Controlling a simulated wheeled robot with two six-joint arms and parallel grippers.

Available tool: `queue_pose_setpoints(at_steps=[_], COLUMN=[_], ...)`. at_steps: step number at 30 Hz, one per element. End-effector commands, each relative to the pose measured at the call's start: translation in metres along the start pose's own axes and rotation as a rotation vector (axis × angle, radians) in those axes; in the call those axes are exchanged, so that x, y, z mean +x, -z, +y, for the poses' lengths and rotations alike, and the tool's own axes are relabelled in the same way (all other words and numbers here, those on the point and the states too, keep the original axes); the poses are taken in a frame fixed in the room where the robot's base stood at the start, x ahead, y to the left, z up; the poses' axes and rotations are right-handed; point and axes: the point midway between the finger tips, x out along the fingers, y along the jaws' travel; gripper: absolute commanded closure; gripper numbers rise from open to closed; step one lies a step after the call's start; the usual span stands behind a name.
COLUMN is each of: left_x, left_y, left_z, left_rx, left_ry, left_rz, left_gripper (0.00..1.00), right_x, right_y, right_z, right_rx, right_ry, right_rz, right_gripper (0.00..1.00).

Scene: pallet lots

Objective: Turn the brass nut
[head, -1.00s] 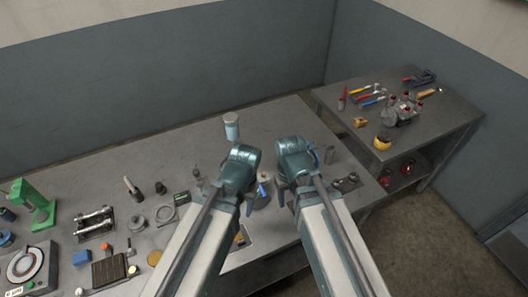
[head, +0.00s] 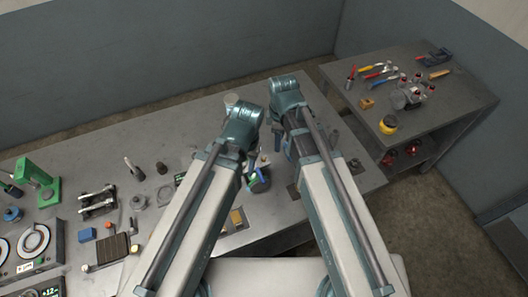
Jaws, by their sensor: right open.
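I cannot make out a nut for certain. A small brass-coloured piece (head: 237,217) sits on a flat plate on the bench, just right of my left forearm. A grey round fixture (head: 260,183) stands under my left gripper (head: 254,167), with blue and green parts showing at it; its top is mostly hidden. My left gripper's fingers are too covered to tell their opening. My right gripper (head: 306,139) is open, pointing down over the bench further right, its fingers showing on either side of my forearm.
The bench (head: 130,140) holds a green press (head: 37,175), a rack with metal bars (head: 98,203), a ribbed dark block (head: 112,247) and a pale can (head: 231,99) behind my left wrist. A second table (head: 450,115) at right carries tools and a yellow-black roll (head: 388,124).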

Motion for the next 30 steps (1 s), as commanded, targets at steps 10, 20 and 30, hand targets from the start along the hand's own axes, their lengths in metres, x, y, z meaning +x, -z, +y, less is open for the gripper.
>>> queue_pose_setpoints(at_steps=[10,20,30], left_x=[-0.007,-0.006,0.019], left_y=[0.000,0.000,0.001], left_z=[-0.001,-0.001,0.002], left_rx=[-0.001,-0.001,-0.001], left_ry=[0.000,0.000,0.000], left_rz=[0.000,0.000,0.001], left_gripper=[0.55,0.55,0.55], right_x=[-0.007,-0.006,0.019], right_y=[0.049,0.054,0.053], right_z=[0.011,0.010,0.010], right_rx=[-0.559,-0.628,-0.625], right_ry=[0.013,0.014,0.014], right_rz=[0.006,0.007,0.007], right_gripper=[0.49,0.49,0.49])
